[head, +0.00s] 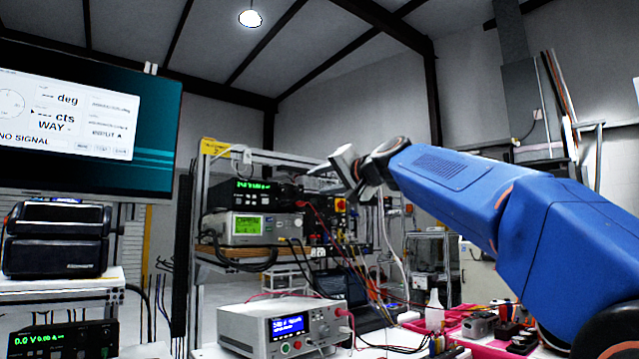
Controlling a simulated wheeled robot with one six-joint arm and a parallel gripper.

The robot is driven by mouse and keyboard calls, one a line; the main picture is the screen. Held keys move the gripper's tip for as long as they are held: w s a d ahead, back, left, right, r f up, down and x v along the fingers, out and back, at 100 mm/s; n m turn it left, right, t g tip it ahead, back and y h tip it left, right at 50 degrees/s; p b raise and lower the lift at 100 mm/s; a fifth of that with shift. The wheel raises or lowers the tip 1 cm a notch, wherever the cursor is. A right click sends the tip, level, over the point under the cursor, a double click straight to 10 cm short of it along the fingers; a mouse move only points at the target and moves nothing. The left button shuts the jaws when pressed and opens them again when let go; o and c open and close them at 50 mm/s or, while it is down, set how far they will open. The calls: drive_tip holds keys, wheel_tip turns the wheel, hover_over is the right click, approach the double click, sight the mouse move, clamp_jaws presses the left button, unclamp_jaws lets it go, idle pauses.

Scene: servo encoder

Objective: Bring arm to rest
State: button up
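My blue arm (455,180) reaches in from the right and is raised in front of the equipment rack. My gripper (335,172) is at its far end, near the middle of the picture and above the bench.
A rack (200,170) with lit instruments stands behind my gripper. A bench power supply (243,325) with a blue display sits below it. Pink trays (487,347) hold parts under my arm. Loose cables hang around the rack. A monitor (150,110) at left reads "NO SIGNAL".

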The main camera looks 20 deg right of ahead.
idle(0.4)
drive_tip(key=s+f+n+g+h, duration=0.2)
drive_tip(key=s+f+g, duration=0.2)
drive_tip(key=s+f, duration=0.9)
drive_tip(key=s+f+n+g+h, duration=0.1)
drive_tip(key=s+f+g, duration=0.3)
drive_tip(key=s+f, duration=0.9)
drive_tip(key=s+d+f+n+g+h, duration=0.1)
drive_tip(key=s+f, duration=1.2)
drive_tip(key=f, duration=2.5)
drive_tip(key=n+g+h, duration=0.1)
drive_tip(key=n+g, duration=0.1)
drive_tip(key=g, duration=0.1)
drive_tip(key=shift+s+h, duration=0.3)
drive_tip(key=shift+w, duration=0.15)
